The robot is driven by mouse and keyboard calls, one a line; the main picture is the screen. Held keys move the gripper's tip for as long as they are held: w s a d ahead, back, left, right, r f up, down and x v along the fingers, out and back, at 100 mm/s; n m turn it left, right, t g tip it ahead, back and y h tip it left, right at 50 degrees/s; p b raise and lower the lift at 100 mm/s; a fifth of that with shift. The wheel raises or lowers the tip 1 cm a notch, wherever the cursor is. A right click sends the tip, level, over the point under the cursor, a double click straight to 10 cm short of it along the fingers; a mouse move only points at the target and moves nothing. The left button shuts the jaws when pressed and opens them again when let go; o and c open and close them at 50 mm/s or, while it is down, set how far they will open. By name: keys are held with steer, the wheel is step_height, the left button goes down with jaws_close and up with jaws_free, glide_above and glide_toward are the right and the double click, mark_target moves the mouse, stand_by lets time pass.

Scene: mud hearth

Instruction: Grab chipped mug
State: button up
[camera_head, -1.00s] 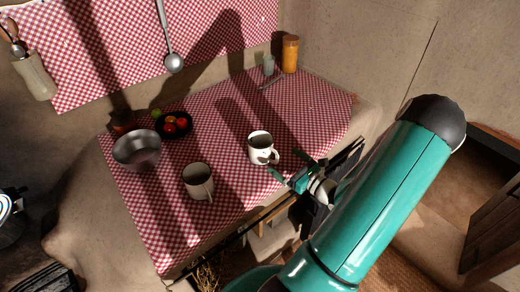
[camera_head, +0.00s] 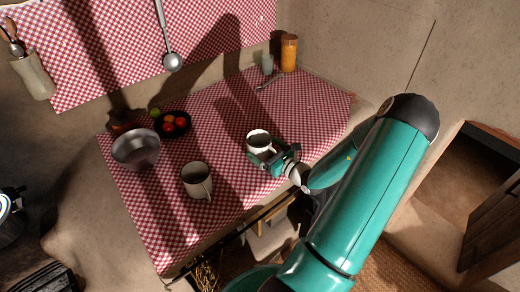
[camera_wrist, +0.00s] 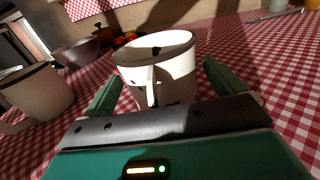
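A white mug with dark marks (camera_head: 258,140) stands upright on the checked cloth. In the wrist view the mug (camera_wrist: 158,72) is straight ahead, its handle facing me, with dark patches at its rim and side. My gripper (camera_head: 266,162) is open and low behind the mug's near side. In the wrist view my gripper (camera_wrist: 162,74) has one green finger on each side of the mug; I cannot tell if they touch it. A second, plainer mug (camera_head: 197,181) stands to the left, also in the wrist view (camera_wrist: 35,98).
A metal bowl (camera_head: 136,150) and a dark plate (camera_head: 186,130) of red and orange fruit are at the left back. An orange jar (camera_head: 289,53) and a pale glass (camera_head: 267,64) stand at the back corner. The cloth to the mug's right is clear.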

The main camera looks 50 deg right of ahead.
steer(key=c, duration=0.8)
steer(key=shift+c, duration=0.2)
steer(key=shift+r, duration=0.15)
